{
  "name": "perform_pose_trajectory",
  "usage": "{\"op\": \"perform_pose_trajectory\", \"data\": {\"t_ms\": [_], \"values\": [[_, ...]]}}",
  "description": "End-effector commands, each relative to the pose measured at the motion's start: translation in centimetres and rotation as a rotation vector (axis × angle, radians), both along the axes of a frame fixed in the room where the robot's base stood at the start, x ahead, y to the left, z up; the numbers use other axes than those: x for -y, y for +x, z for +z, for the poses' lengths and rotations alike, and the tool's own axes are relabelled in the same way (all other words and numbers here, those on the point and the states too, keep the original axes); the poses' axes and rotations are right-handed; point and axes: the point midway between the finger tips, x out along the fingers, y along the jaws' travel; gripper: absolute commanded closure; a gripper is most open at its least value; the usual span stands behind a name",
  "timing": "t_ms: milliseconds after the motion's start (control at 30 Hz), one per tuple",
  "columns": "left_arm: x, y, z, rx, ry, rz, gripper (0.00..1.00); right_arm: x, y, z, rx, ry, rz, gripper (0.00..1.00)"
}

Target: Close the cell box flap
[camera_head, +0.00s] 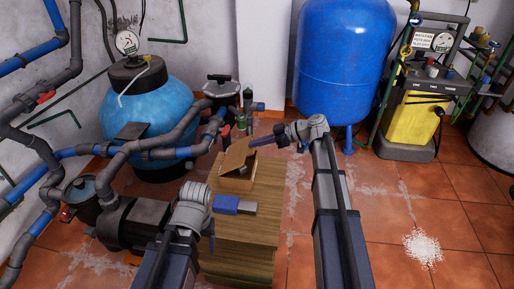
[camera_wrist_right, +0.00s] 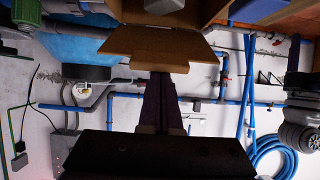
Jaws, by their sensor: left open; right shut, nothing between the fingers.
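The brown cardboard cell box (camera_head: 238,184) stands open at the far end of the wooden table. Its flap (camera_head: 238,155) is raised and tilted; in the right wrist view the flap (camera_wrist_right: 125,43) spreads across the top middle. A grey item (camera_wrist_right: 163,6) shows inside the box there. My right gripper (camera_head: 262,141) is shut and empty, its tips beside the flap; in the right wrist view the fingers (camera_wrist_right: 160,85) overlap the flap's edge, and I cannot tell whether they touch. My left gripper (camera_head: 211,236) is open and empty at the table's left side, nearer than the box.
A blue and grey item (camera_head: 228,204) lies on the wooden table (camera_head: 245,233) in front of the box. Pipes and a blue tank (camera_head: 160,105) stand behind left. A large blue tank (camera_head: 340,55) stands behind. Open floor (camera_head: 390,215) lies right of my right arm.

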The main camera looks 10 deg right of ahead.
Motion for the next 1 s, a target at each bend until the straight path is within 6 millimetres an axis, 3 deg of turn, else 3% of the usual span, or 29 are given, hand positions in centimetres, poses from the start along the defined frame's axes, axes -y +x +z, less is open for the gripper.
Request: {"op": "perform_pose_trajectory", "data": {"t_ms": [267, 533, 1000], "values": [[0.0, 0.0, -2.0, 0.000, -0.002, -0.002, 0.26, 0.9, -0.1, -1.8, 0.003, 0.009, 0.000, 1.00], [0.1, 0.0, -7.2, 0.001, -0.003, 0.004, 0.26, 2.1, -0.6, -4.8, 0.046, 0.112, -0.001, 1.00], [0.1, 0.1, -11.6, 0.003, -0.004, 0.013, 0.26, 3.3, -1.1, -8.8, 0.052, 0.125, -0.001, 1.00]]}}
